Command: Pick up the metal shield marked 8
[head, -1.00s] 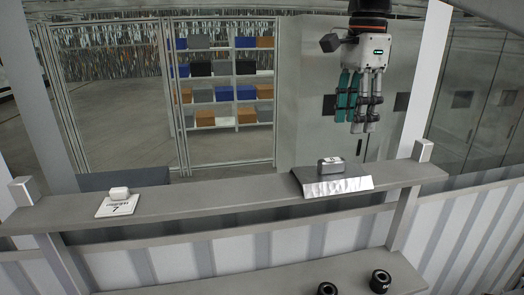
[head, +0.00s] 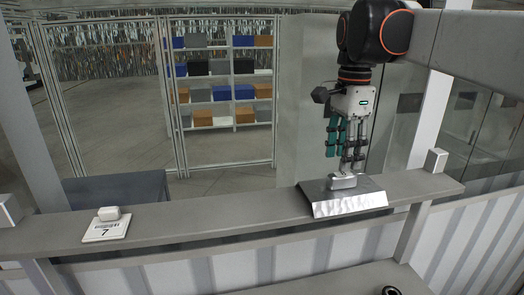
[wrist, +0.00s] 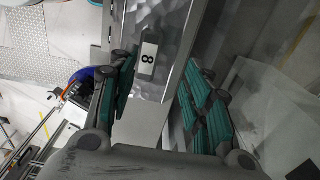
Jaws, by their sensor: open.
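The metal shield (head: 352,205) is a shiny bent sheet with a grey block-like handle (head: 342,181) on top. It rests on the grey shelf, right of centre in the head view. In the wrist view the shield (wrist: 172,22) carries a white label with a black 8 (wrist: 147,60). My gripper (head: 346,163) points down just above the handle, its teal-padded fingers open. In the wrist view the open fingers (wrist: 160,78) lie on either side of the labelled handle. The fingertips hide part of the handle in the head view, and contact cannot be told.
A white piece with a tag marked 7 (head: 106,230) sits at the left. The shelf between the two pieces is clear. A dark round part (head: 391,291) shows on the lower ledge.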

